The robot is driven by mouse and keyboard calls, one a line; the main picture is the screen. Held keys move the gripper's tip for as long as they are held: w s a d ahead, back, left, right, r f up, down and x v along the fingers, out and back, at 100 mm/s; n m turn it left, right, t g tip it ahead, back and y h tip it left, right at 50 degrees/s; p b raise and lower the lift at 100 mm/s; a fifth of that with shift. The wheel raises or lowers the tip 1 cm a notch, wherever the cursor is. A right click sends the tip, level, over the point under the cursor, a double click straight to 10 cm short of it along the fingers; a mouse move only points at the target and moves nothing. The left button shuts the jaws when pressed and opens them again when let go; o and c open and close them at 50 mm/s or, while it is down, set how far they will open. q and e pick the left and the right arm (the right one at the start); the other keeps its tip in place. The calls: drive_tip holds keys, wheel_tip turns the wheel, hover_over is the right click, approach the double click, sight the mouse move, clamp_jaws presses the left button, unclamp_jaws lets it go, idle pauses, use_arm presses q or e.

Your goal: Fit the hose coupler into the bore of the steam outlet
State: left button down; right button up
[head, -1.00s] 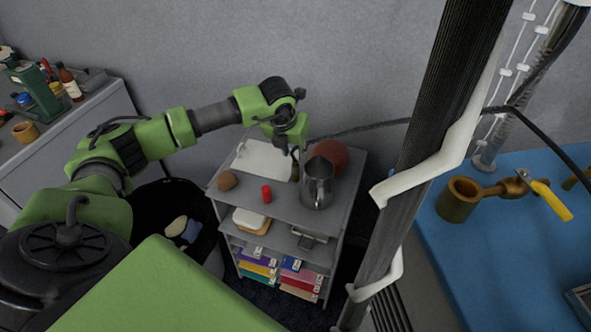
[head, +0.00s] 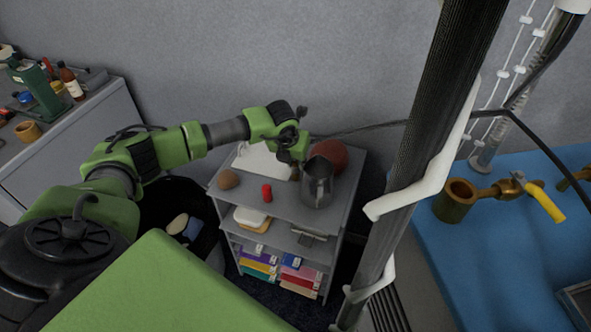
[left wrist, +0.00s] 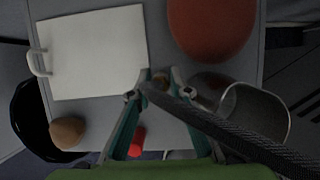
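The steam outlet (head: 455,204) is a brass fitting on the blue table at the right of the head view, its round bore facing up. A brass pipe and a valve with a yellow lever join it. My left gripper (left wrist: 160,78) is over the grey shelf unit, far left of the outlet. In the head view the hose (head: 365,129) runs right from the gripper and behind a dark column. My right gripper is out of view.
The shelf top (head: 291,208) holds a white board (head: 262,163), a brown ball-like item (head: 229,179), a red cylinder (head: 267,192), a metal jug (head: 317,184) and a reddish sphere (head: 331,154). The dark column (head: 425,130) stands between shelf and blue table (head: 440,255).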

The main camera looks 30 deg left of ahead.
use_arm(q)
drive_tip(key=shift+r, duration=0.15)
drive_tip(key=shift+r, duration=0.25)
wheel_tip(320, 180, up, 2)
drive_tip(key=shift+w+r+b, duration=0.1)
drive_tip(key=shift+b, duration=0.65)
drive_tip(key=s+d+r+b, duration=0.3)
drive_tip(key=s+r, duration=0.7)
drive_tip(key=s, duration=0.4)
drive_tip(key=s+d+n+g, duration=0.3)
drive_tip(key=d+n, duration=0.2)
drive_tip(key=n, duration=0.6)
drive_tip(key=s+d+n+g, duration=0.3)
drive_tip(key=d+n, duration=0.2)
drive_tip(key=n, duration=0.6)
drive_tip(key=s+d+n+g+h+p, duration=0.1)
drive_tip(key=d+n, duration=0.4)
drive_tip(key=n, duration=0.6)
drive_tip(key=s+g, duration=0.1)
drive_tip(key=s, duration=0.1)
drive_tip(key=shift+s+d+r+g, duration=0.2)
drive_tip(key=shift+s+d+g, duration=0.15)
drive_tip(key=shift+g, duration=0.05)
